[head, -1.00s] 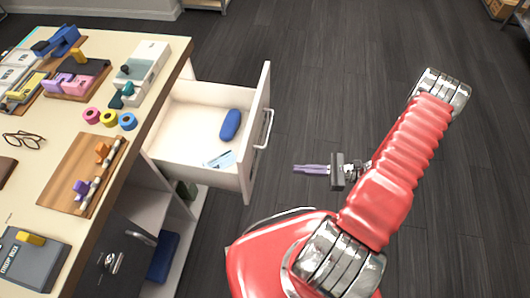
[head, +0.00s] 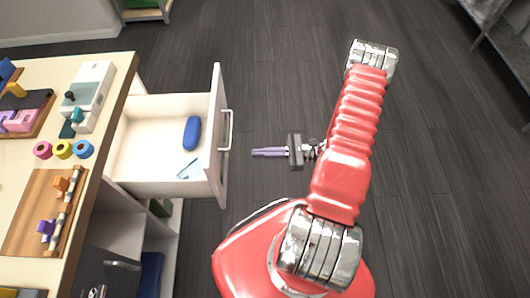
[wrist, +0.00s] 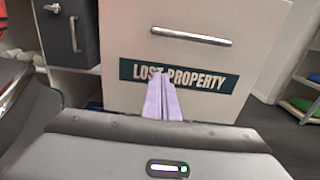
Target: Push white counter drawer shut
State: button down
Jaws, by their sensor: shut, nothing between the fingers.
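The white counter drawer (head: 152,140) stands pulled out from the counter's right side in the head view. A blue case (head: 192,133) and a light blue paper or cloth (head: 189,168) lie inside it. Its front (wrist: 215,62) faces me in the wrist view, with a metal handle (wrist: 190,37) and a dark "LOST PROPERTY" label. My gripper (head: 254,153) is right of the drawer front, apart from it, with its purple fingers closed together and pointing at it. In the wrist view the fingers (wrist: 162,82) overlap the label.
The counter top (head: 104,143) holds tape rolls (head: 63,149), a card machine (head: 89,95) and a wooden board (head: 24,225). A dark door with a handle (wrist: 74,34) is beside the drawer in the wrist view.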

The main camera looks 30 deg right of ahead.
aim_at(222, 154)
jog(key=x, duration=1)
jog(key=shift+w+a, duration=0.1)
jog(key=shift+a, duration=0.05)
jog(key=shift+w+a, duration=0.1)
